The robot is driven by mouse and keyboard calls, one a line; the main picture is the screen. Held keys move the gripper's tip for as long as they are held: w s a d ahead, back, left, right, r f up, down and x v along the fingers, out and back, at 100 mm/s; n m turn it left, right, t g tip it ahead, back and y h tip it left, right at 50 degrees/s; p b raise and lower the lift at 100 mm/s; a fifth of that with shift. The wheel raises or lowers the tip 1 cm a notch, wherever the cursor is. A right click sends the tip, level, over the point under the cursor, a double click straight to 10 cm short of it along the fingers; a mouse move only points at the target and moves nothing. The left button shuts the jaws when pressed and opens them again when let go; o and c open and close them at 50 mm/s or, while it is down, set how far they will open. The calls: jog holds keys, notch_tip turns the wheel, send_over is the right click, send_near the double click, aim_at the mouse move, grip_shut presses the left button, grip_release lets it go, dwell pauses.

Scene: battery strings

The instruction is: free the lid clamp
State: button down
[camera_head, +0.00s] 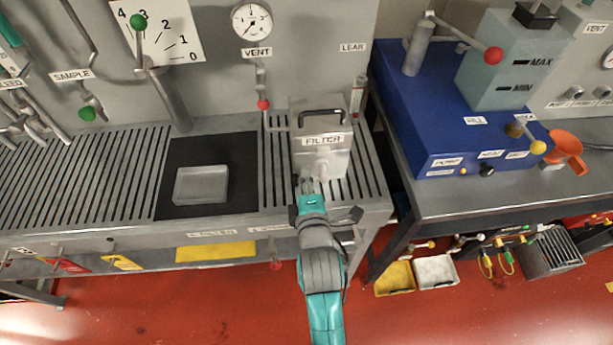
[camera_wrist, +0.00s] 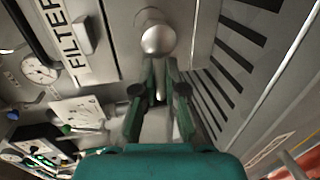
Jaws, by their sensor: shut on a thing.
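The filter housing (camera_head: 335,163) is a grey metal box on the slatted bench, with a FILTER label and a dark lid handle (camera_head: 322,112) on top. In the wrist view its front fills the upper middle, with the FILTER label (camera_wrist: 68,45) turned sideways. A round metal boss (camera_wrist: 158,39) stands out from that front. The lid clamp's pale narrow lever (camera_wrist: 161,82) runs from near the boss down between my fingers. My gripper (camera_head: 309,183) is at the front of the housing, shut on this lever; the fingers (camera_wrist: 160,72) hide much of it.
A VENT lever with a red knob (camera_head: 263,104) stands just left of the housing. A shallow metal tray (camera_head: 201,185) lies on a black mat farther left. A blue unit (camera_head: 440,125) stands on the right bench, with a gap between benches.

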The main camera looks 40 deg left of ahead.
jog(key=shift+f, duration=0.1)
dwell(0.3)
jog(key=c, duration=1.2)
grip_release()
jog(key=shift+s, duration=0.1)
jog(key=v, duration=1.2)
jog(key=shift+d, duration=0.1)
